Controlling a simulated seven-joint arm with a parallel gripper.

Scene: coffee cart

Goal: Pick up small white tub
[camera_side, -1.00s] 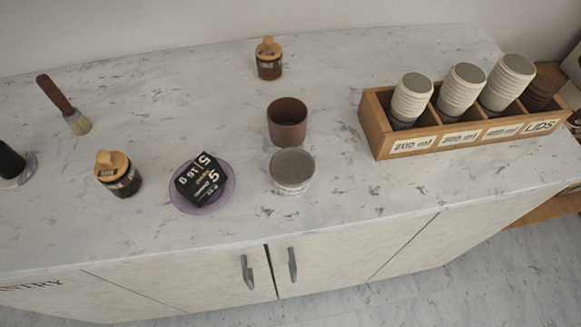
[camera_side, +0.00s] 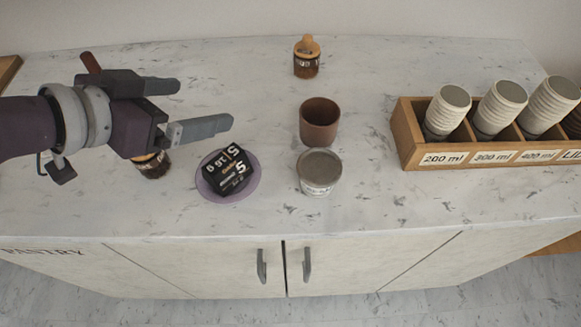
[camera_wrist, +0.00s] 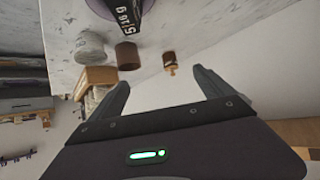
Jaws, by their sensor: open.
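The small white tub (camera_side: 318,187) has a grey lid and a label. It stands upright on the marble counter, right of the purple saucer and in front of the brown cup. It also shows in the wrist view (camera_wrist: 89,46), at upper left. My gripper (camera_side: 204,104) is open and empty. It is left of the tub and apart from it, seemingly above the counter, with its fingers pointing right. In the wrist view, my fingers (camera_wrist: 160,78) are spread with nothing between them.
A brown cup (camera_side: 320,122) stands close behind the tub. A black box (camera_side: 230,168) lies on a purple saucer (camera_side: 215,193). A corked jar (camera_side: 306,62) is at the back. A wooden cup rack (camera_side: 407,133) is at right. Another jar is partly hidden below my gripper.

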